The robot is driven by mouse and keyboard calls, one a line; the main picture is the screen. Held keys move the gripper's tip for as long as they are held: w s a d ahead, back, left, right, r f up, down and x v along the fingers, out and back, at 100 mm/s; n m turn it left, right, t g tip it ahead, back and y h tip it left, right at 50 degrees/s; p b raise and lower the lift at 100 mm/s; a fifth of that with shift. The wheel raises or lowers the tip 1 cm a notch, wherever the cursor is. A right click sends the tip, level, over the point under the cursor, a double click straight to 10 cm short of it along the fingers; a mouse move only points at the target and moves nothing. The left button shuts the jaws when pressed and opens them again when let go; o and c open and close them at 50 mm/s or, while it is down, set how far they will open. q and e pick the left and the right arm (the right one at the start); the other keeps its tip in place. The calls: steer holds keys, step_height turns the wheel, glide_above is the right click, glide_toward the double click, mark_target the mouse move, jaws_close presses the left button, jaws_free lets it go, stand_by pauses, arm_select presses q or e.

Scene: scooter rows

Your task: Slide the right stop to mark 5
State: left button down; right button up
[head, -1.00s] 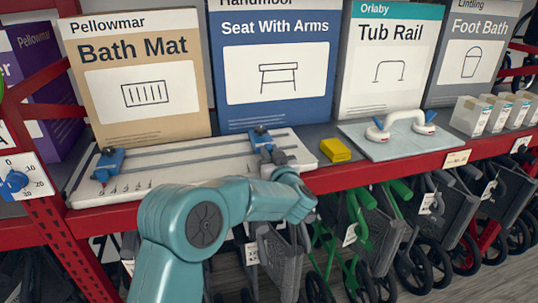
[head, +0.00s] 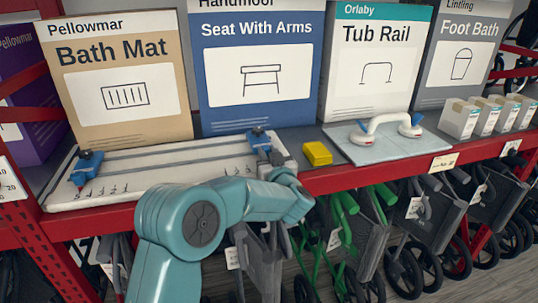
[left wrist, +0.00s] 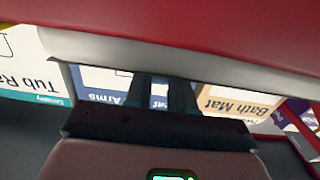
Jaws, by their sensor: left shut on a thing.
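A pale board (head: 150,180) with a long grooved rail lies on the red-edged shelf. The blue left stop (head: 86,166) sits near its left end, with a red pointer at its lower tip. The blue right stop (head: 259,140) sits near the right end. My left gripper (head: 268,157) is shut on the right stop, reaching it from the front. In the left wrist view, the fingers (left wrist: 160,95) show dark under a pale edge. My right gripper is out of view.
A yellow block (head: 318,153) lies just right of the board. A tub rail (head: 385,126) on a pale plate stands further right. Tall boxes, including Bath Mat (head: 120,130) and Seat With Arms (head: 262,105), stand close behind. Wheeled walkers stand below the shelf.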

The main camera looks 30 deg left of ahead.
arm_select(q)
steer(key=shift+w+d+r, duration=0.1)
steer(key=shift+d+r, duration=0.05)
steer(key=shift+r, duration=0.05)
steer(key=c, duration=1.1)
jaws_free()
steer(key=shift+o, duration=0.7)
steer(key=shift+w+f, duration=0.2)
steer(key=shift+s+r, duration=0.1)
steer(key=shift+s, duration=0.2)
steer(key=b+v, duration=0.3)
steer(key=v, duration=1.3)
steer(key=shift+d, duration=0.15)
